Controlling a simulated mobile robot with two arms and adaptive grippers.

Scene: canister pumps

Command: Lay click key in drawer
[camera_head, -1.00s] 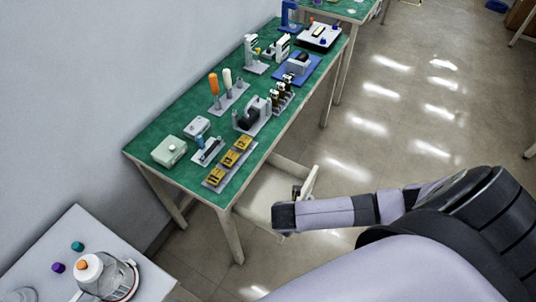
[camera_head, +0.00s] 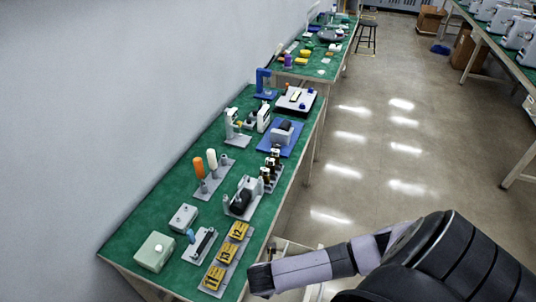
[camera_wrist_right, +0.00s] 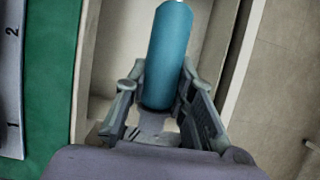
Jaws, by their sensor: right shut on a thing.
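My right gripper (camera_wrist_right: 160,98) is shut on the click key (camera_wrist_right: 169,55), of which a teal-blue cylindrical handle shows in the right wrist view. The rest of the key cannot be made out. Behind and below the handle is the pale open drawer (camera_wrist_right: 238,62), with a wall showing on the right. The handle appears over the drawer; its height above the floor of it cannot be told. In the head view my right forearm covers most of the drawer, and the gripper is hidden. My left gripper is not in view.
The green-topped table (camera_head: 150,220) lies left of my arm. Near its front are yellow numbered blocks (camera_head: 227,254), a pale green box (camera_head: 154,252) and a grey box (camera_head: 183,217). A strip with numbers (camera_wrist_right: 11,80) shows beside the drawer. The floor to the right is clear.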

